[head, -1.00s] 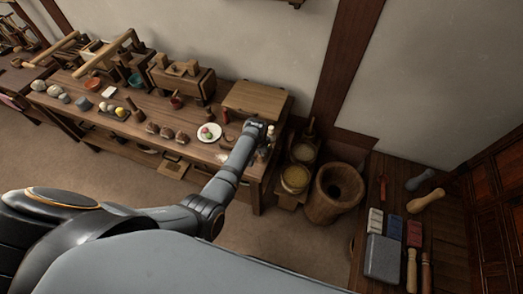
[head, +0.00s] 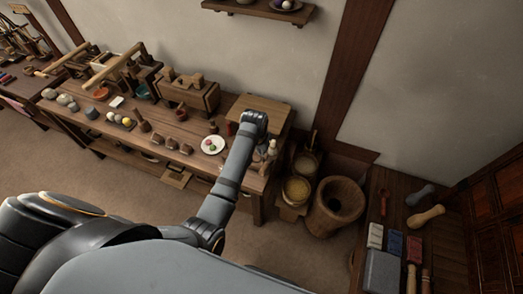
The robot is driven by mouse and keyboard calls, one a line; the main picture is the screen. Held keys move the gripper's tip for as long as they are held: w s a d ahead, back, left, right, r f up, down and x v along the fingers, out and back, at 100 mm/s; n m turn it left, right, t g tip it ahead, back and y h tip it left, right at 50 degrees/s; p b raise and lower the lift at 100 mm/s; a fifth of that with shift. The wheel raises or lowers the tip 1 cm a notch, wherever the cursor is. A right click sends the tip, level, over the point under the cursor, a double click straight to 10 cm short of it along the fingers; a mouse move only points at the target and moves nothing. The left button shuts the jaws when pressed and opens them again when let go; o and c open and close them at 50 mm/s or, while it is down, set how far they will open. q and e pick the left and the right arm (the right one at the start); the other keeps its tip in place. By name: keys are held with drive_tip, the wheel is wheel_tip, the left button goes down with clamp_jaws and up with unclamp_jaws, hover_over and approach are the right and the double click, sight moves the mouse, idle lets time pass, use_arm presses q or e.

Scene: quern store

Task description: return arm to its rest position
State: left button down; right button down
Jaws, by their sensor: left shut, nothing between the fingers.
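My left arm reaches from the lower left up toward the right end of the long wooden table (head: 190,157). My left gripper (head: 254,120) is at the far end of that arm, in front of the wooden box or board (head: 275,108) at the table's right end. It holds nothing that I can see, and its fingers are small and mostly hidden by the wrist. A white plate (head: 213,145) with small coloured balls lies just left of the forearm. My right gripper is not in view.
A wooden mortar (head: 338,205) and tubs of grain (head: 297,190) stand on the floor right of the table. A side bench (head: 400,190) holds blocks, pestles and handles. A wall shelf (head: 262,10) hangs above. The floor in front of the table is clear.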

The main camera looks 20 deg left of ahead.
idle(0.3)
use_arm(q)
drive_tip(key=s+a+f+b, duration=0.1)
drive_tip(key=s+f, duration=0.4)
drive_tip(key=f, duration=0.5)
drive_tip(key=s+a+f+g+b, duration=0.1)
drive_tip(key=s+a+f+b, duration=0.1)
drive_tip(key=s+f, duration=0.6)
drive_tip(key=s+a+f+b, duration=0.1)
drive_tip(key=s+f, duration=0.2)
drive_tip(key=f, duration=1)
drive_tip(key=s+a+f+b, duration=0.1)
drive_tip(key=s+f, duration=0.3)
drive_tip(key=s, duration=0.5)
drive_tip(key=s+a+f+b, duration=0.1)
drive_tip(key=s+a+f, duration=0.2)
drive_tip(key=s, duration=0.6)
drive_tip(key=s+a+f+y+b, duration=0.1)
drive_tip(key=s+a+f, duration=0.1)
drive_tip(key=s+f, duration=0.5)
drive_tip(key=shift+s+a+g, duration=0.2)
drive_tip(key=shift+s+g, duration=0.2)
drive_tip(key=shift+s, duration=0.65)
